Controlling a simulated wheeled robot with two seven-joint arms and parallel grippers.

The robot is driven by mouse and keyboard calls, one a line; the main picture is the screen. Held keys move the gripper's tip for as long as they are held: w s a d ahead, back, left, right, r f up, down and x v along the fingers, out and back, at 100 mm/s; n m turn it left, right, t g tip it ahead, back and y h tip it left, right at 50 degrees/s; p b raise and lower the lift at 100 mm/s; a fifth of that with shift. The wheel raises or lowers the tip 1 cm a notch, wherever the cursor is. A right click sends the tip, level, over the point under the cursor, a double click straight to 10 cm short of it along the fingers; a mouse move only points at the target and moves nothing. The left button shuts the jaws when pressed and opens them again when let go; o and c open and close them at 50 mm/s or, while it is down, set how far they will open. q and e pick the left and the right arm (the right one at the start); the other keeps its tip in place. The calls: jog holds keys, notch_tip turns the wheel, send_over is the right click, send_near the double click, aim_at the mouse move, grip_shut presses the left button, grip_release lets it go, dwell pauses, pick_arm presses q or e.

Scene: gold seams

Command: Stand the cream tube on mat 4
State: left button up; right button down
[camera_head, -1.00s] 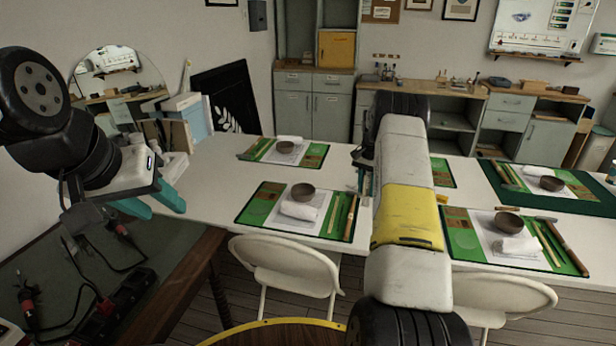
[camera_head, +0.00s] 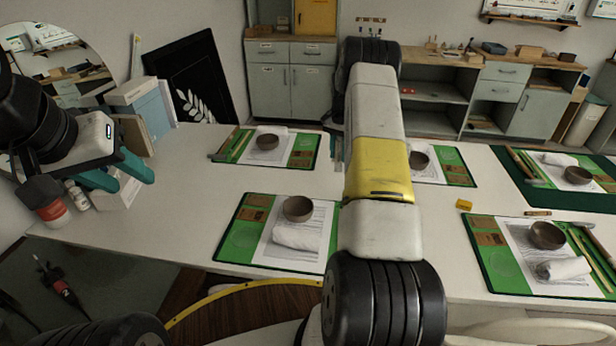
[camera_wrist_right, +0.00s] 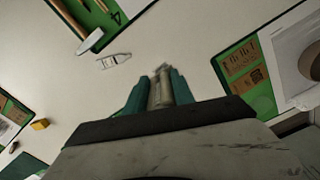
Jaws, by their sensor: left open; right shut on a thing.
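In the right wrist view, my right gripper (camera_wrist_right: 160,92) is shut on a small beige-grey tube (camera_wrist_right: 161,88), which appears to be the cream tube. It points away from the wrist, over bare white table. A green mat marked 4 (camera_wrist_right: 108,8) shows at the top edge, beyond the fingertips and only partly in view. In the head view my right arm hides its gripper and the tube. I cannot tell which mat there is mat 4. My left gripper (camera_head: 128,178) is open and empty at the table's left end.
A whitish tube (camera_wrist_right: 114,61) lies on the table beside mat 4, near a wooden-handled tool (camera_wrist_right: 91,40). A small yellow block (camera_head: 464,204) lies between mats. Several green mats carry bowls and rolled cloths. A red-and-white bottle (camera_head: 46,203) and books (camera_head: 150,112) stand near my left gripper.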

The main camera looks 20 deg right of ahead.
jog(key=shift+s+a+f, duration=0.8)
jog(key=shift+s+a, duration=0.65)
jog(key=shift+s, duration=0.4)
jog(key=shift+s+a+f, duration=0.8)
jog(key=shift+s+a, duration=0.7)
jog(key=shift+s, duration=0.4)
jog(key=shift+s+a+f, duration=0.8)
jog(key=shift+s+a, duration=0.65)
jog(key=shift+s, duration=0.4)
jog(key=shift+f, duration=0.15)
jog(key=shift+f, duration=0.5)
jog(key=c, duration=1.1)
grip_release()
